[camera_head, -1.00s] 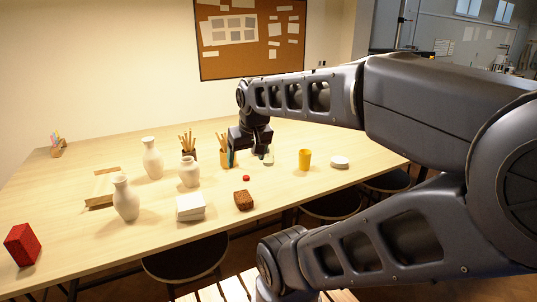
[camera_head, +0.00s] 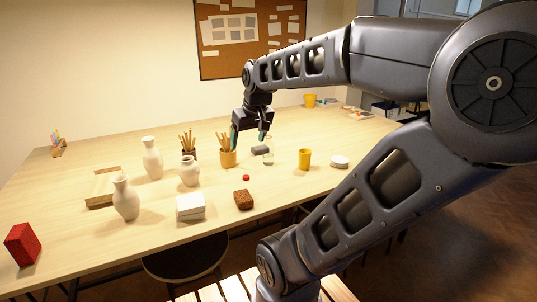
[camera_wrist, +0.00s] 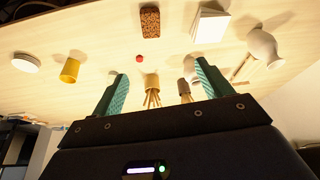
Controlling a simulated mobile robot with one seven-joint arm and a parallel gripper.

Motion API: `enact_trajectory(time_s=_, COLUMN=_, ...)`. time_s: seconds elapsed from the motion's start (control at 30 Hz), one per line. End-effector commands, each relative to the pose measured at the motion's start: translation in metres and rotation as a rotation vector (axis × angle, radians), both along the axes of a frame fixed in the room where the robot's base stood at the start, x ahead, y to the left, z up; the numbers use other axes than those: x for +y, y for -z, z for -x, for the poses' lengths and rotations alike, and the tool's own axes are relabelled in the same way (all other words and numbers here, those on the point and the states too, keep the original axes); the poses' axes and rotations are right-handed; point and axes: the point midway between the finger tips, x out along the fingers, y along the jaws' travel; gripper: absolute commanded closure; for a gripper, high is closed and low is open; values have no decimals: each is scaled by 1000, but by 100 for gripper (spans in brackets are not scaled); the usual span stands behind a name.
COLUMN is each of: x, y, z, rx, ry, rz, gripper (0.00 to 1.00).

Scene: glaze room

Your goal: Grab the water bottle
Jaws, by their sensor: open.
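A small clear bottle (camera_head: 268,152) stands upright on the table (camera_head: 110,150) in the head view, right of the pencil cup (camera_head: 228,157). My gripper (camera_head: 249,140) hangs above and slightly left of it, fingers pointing down. In the wrist view, my gripper's (camera_wrist: 160,72) two teal fingers are wide apart with nothing held between them. The pencil cup (camera_wrist: 151,82) shows beyond the gap. I cannot make out the bottle clearly in the wrist view; the left finger may hide it.

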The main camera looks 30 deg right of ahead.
Motion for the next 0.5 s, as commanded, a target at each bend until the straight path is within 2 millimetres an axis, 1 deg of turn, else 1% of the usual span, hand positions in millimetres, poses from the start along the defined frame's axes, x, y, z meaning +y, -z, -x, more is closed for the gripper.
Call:
enact_trajectory(time_s=0.03, x=-5, y=6, z=-10, rx=8, ry=-14, rz=0, gripper=22)
enact_trajectory(time_s=0.17, x=-22, y=25, z=-39, rx=19, ry=-61, rz=12, gripper=22)
enact_trajectory(time_s=0.3, x=-40, y=49, z=-69, rx=27, ry=-110, rz=35, gripper=22)
enact_trajectory(time_s=0.5, x=-68, y=87, z=-107, rx=45, ry=-178, rz=92, gripper=22)
